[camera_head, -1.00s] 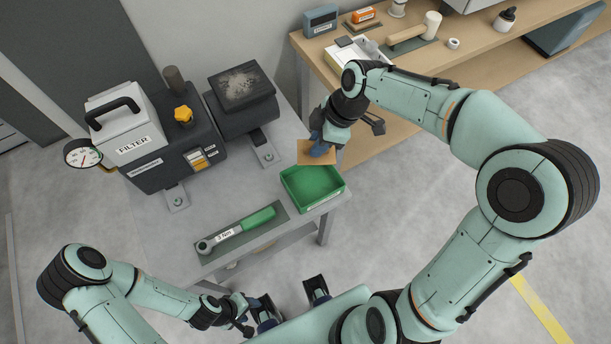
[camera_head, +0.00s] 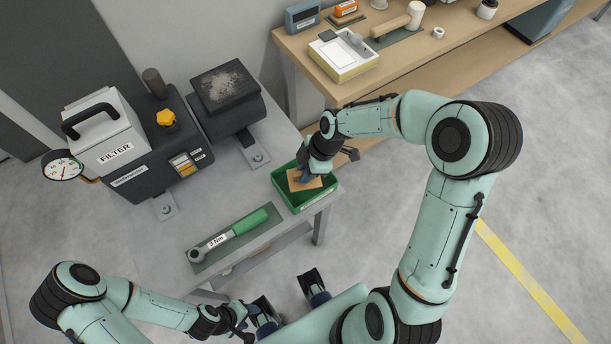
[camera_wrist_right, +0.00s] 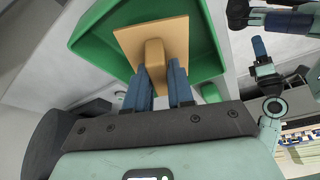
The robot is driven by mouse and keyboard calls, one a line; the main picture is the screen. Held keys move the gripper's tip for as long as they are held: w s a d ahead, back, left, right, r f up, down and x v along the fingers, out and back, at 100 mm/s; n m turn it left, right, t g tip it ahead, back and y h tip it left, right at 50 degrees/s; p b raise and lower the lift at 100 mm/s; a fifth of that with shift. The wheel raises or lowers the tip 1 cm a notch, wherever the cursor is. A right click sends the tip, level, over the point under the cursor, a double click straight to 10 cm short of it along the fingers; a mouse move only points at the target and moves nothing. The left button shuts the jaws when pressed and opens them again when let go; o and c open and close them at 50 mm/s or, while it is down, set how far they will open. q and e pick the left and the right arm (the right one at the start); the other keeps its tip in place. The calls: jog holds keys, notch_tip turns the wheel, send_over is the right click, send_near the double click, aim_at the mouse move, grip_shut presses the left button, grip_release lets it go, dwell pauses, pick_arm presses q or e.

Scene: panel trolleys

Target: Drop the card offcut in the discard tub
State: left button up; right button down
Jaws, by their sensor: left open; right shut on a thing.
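The card offcut (camera_head: 298,184) is a tan square with a raised block, which shows in the right wrist view (camera_wrist_right: 178,36). My right gripper (camera_head: 306,175) is shut on that block; its blue fingers show in the right wrist view (camera_wrist_right: 164,82). The green discard tub (camera_head: 322,199) stands at the table's right corner. The offcut is over the tub's opening, within its rim as seen from the head; I cannot tell whether it touches the floor of the tub. My left gripper (camera_head: 264,322) is open and empty, low in the head view, away from the tub.
A torque wrench (camera_head: 232,235) with a green handle lies on a dark mat in front of the tub. A filter unit (camera_head: 112,145) with a gauge and a dark block (camera_head: 225,90) stand behind. A wooden bench (camera_head: 390,75) with a tray and tools is at the back right.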

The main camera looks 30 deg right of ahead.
notch_tip(320, 180, down, 3)
jog(key=shift+f, duration=0.2)
jog(key=shift+f, duration=0.1)
jog(key=c, duration=1)
grip_release()
